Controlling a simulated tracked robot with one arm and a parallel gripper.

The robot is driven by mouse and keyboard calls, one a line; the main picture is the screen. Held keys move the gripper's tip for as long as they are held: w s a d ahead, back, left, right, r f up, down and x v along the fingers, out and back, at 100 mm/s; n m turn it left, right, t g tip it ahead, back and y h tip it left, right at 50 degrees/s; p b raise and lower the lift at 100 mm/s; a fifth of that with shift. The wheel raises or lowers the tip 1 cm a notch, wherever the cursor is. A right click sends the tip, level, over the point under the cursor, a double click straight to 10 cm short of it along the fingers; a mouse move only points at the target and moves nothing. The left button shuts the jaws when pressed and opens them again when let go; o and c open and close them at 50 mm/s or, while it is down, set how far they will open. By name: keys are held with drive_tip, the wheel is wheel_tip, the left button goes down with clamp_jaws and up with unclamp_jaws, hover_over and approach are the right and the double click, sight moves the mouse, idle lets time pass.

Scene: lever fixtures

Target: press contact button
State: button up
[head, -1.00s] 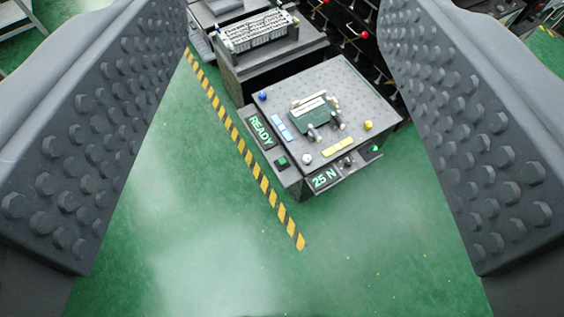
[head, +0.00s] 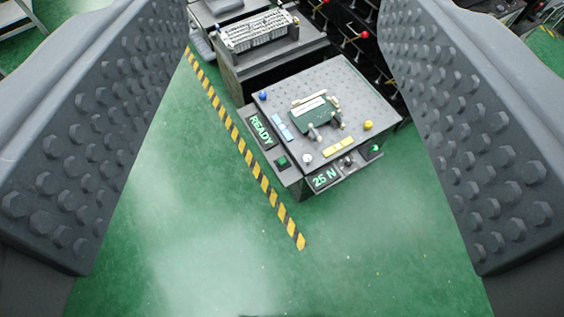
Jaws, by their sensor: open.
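My gripper (head: 280,190) is open, with one studded grey jaw along each side of the head view and nothing between them. Between the jaws, beyond and below, a grey fixture box (head: 350,83) stands on the floor. On its top is a green block (head: 313,116) with small pegs. Its side panels show a READY sign (head: 261,131) and a 25 N display (head: 325,178). A small green button (head: 282,161) sits below READY, and another green button (head: 375,149) sits at the right of the front panel. I cannot tell which is the contact button. The jaws look apart from the box.
A second machine (head: 262,58) stands behind the box. A dark rack (head: 352,42) with red-knobbed levers is at the back right. A yellow-black stripe (head: 250,165) runs along the green floor (head: 190,230). The floor in front of the box is clear.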

clamp_jaws()
idle(1.8)
